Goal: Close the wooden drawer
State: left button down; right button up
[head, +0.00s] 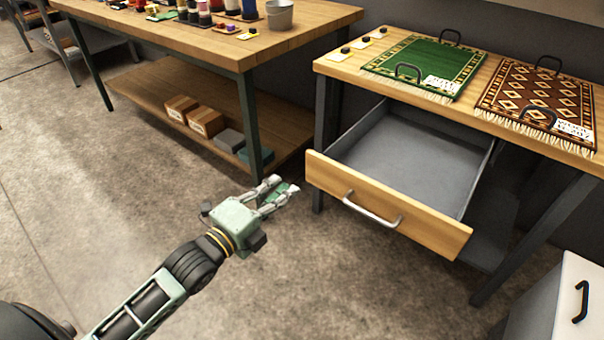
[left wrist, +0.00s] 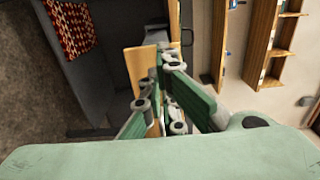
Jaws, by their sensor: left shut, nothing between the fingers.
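The wooden drawer (head: 385,208) is pulled well out from under the right table in the head view. It has a light wood front, a metal bar handle (head: 372,210) and an empty grey inside (head: 410,150). My left gripper (head: 283,190) is shut and empty, just left of the drawer front's left end and apart from it. In the left wrist view the gripper fingers (left wrist: 165,95) fill the middle, with light wood behind them. My right gripper is in neither view.
The right table (head: 465,100) carries a green rug (head: 425,65) and a brown patterned rug (head: 540,95). A left workbench (head: 190,35) holds bottles and a bucket (head: 279,14), with boxes (head: 205,122) on its lower shelf. A white cabinet (head: 560,305) stands at lower right. Floor before the drawer is clear.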

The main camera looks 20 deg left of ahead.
aim_at(310, 165)
pick_arm(q)
jog(key=b+x, duration=0.1)
jog(key=x, duration=0.7)
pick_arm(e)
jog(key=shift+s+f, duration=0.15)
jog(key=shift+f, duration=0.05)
